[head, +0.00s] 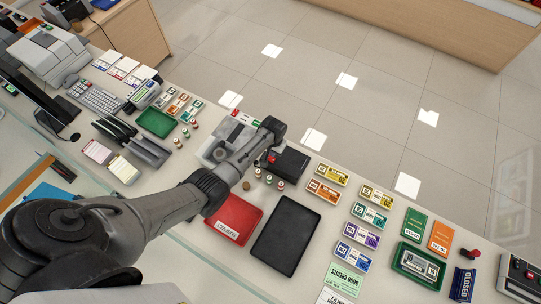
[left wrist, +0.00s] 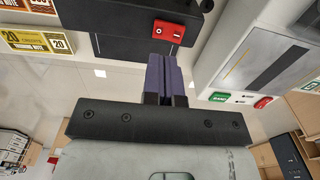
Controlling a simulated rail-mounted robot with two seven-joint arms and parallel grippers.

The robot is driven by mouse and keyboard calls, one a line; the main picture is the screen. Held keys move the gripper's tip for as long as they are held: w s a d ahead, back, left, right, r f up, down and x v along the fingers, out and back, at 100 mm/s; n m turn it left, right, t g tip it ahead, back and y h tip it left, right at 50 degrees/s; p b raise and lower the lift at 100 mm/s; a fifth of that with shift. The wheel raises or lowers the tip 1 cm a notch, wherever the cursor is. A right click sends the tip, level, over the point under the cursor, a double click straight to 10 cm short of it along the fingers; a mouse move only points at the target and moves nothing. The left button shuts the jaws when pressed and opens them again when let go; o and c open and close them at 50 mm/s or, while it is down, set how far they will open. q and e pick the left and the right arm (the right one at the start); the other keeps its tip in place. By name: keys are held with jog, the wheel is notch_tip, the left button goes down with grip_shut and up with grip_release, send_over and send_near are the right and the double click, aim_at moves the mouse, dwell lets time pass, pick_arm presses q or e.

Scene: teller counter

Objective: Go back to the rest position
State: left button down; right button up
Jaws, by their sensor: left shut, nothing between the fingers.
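In the head view the fingers are not clearly visible. My right gripper is not in view.
A white machine (left wrist: 255,60) with green and red buttons stands close beside the gripper. A red tray (head: 233,222) and a black tray (head: 287,236) lie near the arm. Several banknote bundles (head: 369,215) lie to the right. Stamps and a green tray (head: 156,122) stand left.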

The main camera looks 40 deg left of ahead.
pick_arm(q)
jog(key=shift+r, duration=0.55)
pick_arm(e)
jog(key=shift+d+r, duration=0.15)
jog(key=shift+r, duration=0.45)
